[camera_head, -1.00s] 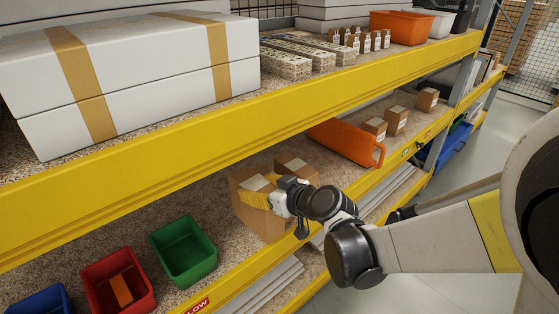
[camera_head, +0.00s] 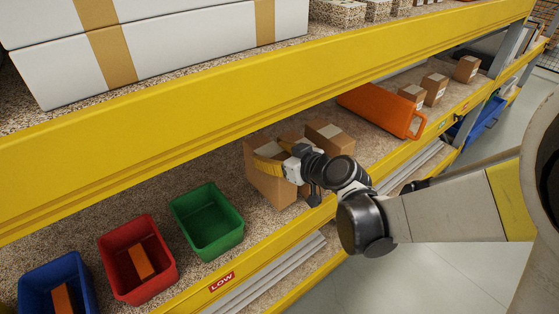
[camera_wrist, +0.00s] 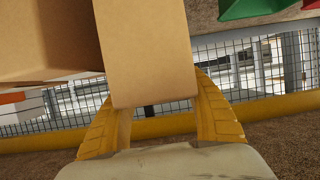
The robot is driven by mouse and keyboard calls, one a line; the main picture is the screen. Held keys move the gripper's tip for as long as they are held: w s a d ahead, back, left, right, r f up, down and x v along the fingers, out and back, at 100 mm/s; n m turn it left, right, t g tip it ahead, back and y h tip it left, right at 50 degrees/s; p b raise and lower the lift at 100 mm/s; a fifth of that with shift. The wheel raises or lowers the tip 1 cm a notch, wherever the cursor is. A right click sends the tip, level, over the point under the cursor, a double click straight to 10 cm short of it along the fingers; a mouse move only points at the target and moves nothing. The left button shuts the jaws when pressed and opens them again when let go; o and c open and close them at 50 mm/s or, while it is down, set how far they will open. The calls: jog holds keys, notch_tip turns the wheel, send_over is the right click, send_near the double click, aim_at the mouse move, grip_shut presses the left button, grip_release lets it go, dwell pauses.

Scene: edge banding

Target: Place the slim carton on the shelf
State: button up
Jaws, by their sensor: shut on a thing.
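The slim carton, a plain brown box (camera_head: 271,187), is upright over the lower shelf deck (camera_head: 150,192). My gripper (camera_head: 268,158) is shut on it near its top, with the yellow fingers on its sides. In the wrist view the carton (camera_wrist: 148,50) fills the middle between the two finger tips (camera_wrist: 158,112). I cannot tell whether its base touches the deck. My gripper and wrist hide part of its right side.
Brown boxes (camera_head: 332,138) stand close behind right. Green (camera_head: 207,222), red (camera_head: 137,262) and blue (camera_head: 55,285) bins stand left. An orange container (camera_head: 380,110) lies right. Yellow beams border the deck above (camera_head: 200,125) and in front (camera_head: 250,262).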

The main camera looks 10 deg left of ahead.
notch_tip(320, 180, down, 4)
jog(key=shift+r+b, duration=0.1)
jog(key=shift+b, duration=0.85)
jog(key=o, duration=1.4)
jog(key=shift+f, duration=0.2)
jog(key=shift+r, duration=0.1)
